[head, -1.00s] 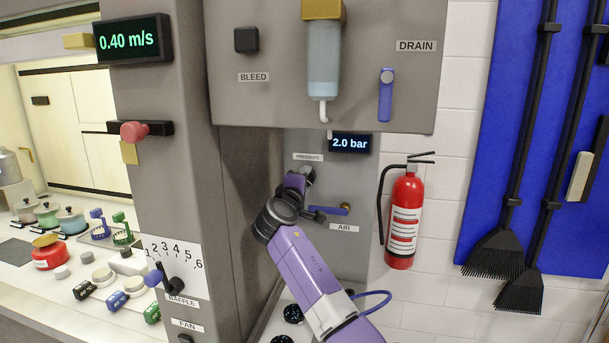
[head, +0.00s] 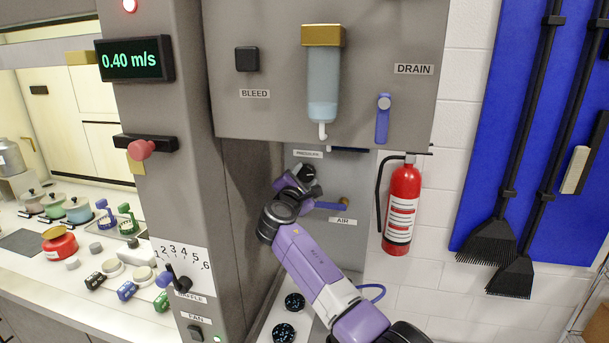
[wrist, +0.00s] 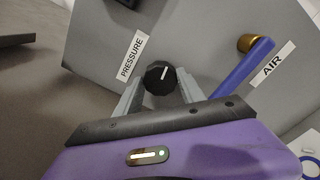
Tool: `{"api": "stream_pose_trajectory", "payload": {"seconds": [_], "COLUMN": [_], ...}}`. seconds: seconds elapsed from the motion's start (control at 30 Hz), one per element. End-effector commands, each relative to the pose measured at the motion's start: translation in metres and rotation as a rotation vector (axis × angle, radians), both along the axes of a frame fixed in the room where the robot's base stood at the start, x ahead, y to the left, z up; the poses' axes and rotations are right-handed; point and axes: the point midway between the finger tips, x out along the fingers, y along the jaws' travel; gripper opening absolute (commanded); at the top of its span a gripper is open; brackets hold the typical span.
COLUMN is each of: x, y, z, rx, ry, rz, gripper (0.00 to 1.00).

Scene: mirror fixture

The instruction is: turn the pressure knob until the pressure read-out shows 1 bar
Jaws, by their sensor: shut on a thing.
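The black pressure knob (wrist: 159,78) sits on the grey panel beside the PRESSURE label (wrist: 131,55), its white mark pointing up and slightly right in the wrist view. My gripper (wrist: 158,88) has a finger on each side of the knob and is shut on it. In the head view my gripper (head: 301,180) is at the panel below the PRESSURE label, and the knob (head: 307,171) is partly covered. The pressure read-out (head: 347,149) shows only as a thin dark strip under the upper cabinet; its digits are hidden.
A blue AIR lever (wrist: 243,68) with a brass fitting is close to the right of my gripper. The upper cabinet (head: 270,110) overhangs the panel, and a grey column (head: 170,200) stands left. A fire extinguisher (head: 402,208) hangs at the right.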

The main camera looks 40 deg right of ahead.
Motion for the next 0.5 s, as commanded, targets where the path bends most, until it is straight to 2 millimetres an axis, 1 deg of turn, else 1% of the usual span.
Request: {"api": "stream_pose_trajectory", "payload": {"seconds": [0.2, 0.5], "x": [0.0008, 0.0008], "y": [0.0017, 0.0019], "z": [-0.0013, -0.0019], "rx": [-0.049, -0.067], "ry": [0.065, 0.091], "rz": [0.003, 0.003], "gripper": [0.06, 0.06]}}
